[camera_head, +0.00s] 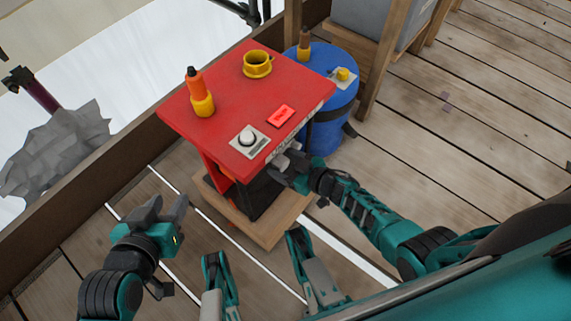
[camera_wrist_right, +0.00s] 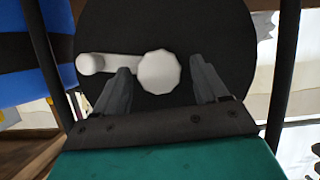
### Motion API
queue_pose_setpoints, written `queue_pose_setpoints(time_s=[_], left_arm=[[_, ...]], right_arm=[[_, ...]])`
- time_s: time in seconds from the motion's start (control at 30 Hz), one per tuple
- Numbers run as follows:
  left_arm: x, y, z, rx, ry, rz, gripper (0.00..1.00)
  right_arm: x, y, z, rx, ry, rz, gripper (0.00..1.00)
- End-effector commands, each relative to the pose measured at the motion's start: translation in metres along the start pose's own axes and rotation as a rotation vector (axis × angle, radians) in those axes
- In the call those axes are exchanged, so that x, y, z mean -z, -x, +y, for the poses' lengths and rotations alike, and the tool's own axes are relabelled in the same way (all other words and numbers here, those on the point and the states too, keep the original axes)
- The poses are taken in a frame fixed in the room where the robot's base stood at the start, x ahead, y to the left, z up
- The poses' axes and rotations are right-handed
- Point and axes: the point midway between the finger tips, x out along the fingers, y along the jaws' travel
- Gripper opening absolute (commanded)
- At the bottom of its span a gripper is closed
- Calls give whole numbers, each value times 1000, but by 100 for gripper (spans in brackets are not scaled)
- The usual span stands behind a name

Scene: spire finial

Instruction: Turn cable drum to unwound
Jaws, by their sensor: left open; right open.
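The cable drum is a black disc in the right wrist view (camera_wrist_right: 215,30); in the head view its dark side (camera_head: 262,194) shows below the red top. A white crank with a round hub (camera_wrist_right: 160,72) and a knob (camera_wrist_right: 90,64) pointing left is on the disc. My right gripper (camera_head: 279,167) is at the drum's front. In the right wrist view (camera_wrist_right: 161,75) it is open, its fingers either side of the hub, the left one overlapping the crank arm. I cannot tell whether they touch. My left gripper (camera_head: 160,212) is open and empty, left of the stand.
A blue barrel (camera_head: 326,132) stands behind right. A wooden base (camera_head: 270,232) lies below. Planks at right are clear.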

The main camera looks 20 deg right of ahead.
Motion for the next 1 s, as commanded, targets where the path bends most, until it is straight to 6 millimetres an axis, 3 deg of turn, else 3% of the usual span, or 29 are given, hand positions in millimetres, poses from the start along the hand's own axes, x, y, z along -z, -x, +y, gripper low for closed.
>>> queue_pose_setpoints(time_s=[0.1,0.87,1.0], left_arm=[[1,0,0,1,-1,3,43],[-2,0,-2,4,1,-3,43],[-4,1,-2,4,2,-8,43]], right_arm=[[0,0,0,0,-1,0,73],[0,1,0,0,-1,0,0],[0,1,0,0,-1,0,0]])
